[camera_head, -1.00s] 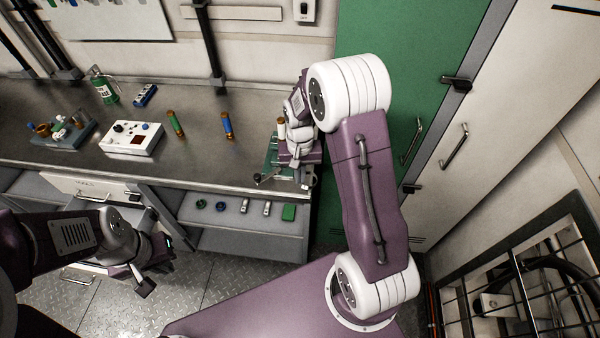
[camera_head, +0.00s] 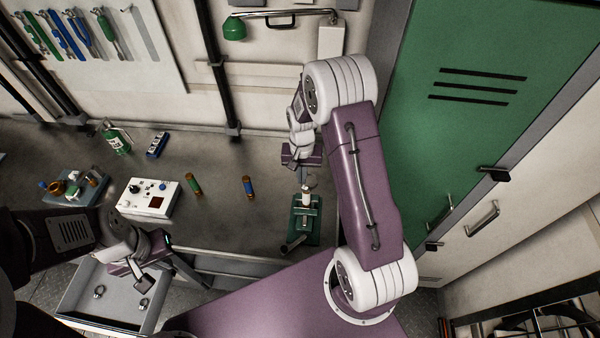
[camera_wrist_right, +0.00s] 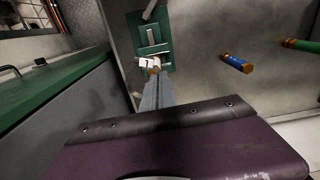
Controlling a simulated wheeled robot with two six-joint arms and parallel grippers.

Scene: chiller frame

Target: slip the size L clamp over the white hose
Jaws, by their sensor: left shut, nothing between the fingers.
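The white hose (camera_head: 306,199) stands upright in a green vise (camera_head: 308,228) at the bench's right end. The vise also shows in the right wrist view (camera_wrist_right: 154,32). My right gripper (camera_head: 308,182) is directly over the hose's top, its fingers (camera_wrist_right: 154,78) close together. My left gripper (camera_head: 145,284) is shut and empty above an open drawer (camera_head: 75,292).
Two clamps (camera_head: 98,292) lie in the drawer. A green-orange hose (camera_head: 194,184), a blue-orange hose (camera_head: 248,187) and a white control box (camera_head: 147,197) are on the bench. A green cabinet (camera_head: 460,130) stands to the right.

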